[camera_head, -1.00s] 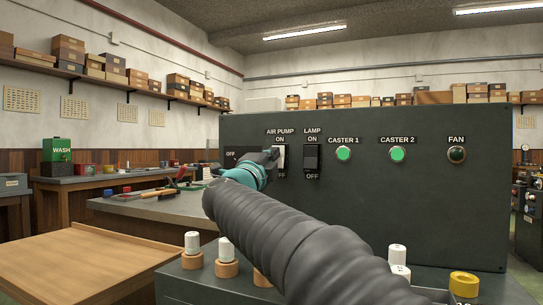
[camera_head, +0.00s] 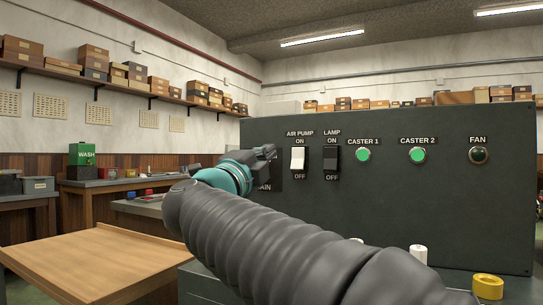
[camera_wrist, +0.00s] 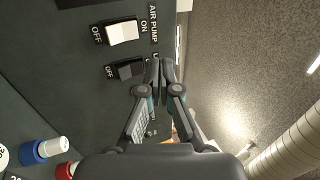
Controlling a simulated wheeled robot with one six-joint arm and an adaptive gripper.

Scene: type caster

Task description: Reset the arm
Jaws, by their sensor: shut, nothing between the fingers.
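My gripper (camera_head: 265,151) is in front of the left part of the dark control panel (camera_head: 420,215), left of the switches, with my ribbed arm reaching to it from the lower right. In the wrist view my gripper (camera_wrist: 160,66) has its two fingers together with nothing between them. The white air pump switch (camera_head: 297,159) is clear of my gripper. It also shows in the wrist view (camera_wrist: 122,32). The dark lamp switch (camera_head: 331,159) is beside it. My gripper hides part of the label at the panel's left.
Green caster lights (camera_head: 363,154) and a dark fan light (camera_head: 478,155) are on the panel. A yellow ring-shaped piece (camera_head: 488,286) and white-topped pieces (camera_head: 418,254) stand below it. A wooden table (camera_head: 85,265) is at left. A green wash box (camera_head: 82,154) stands farther back.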

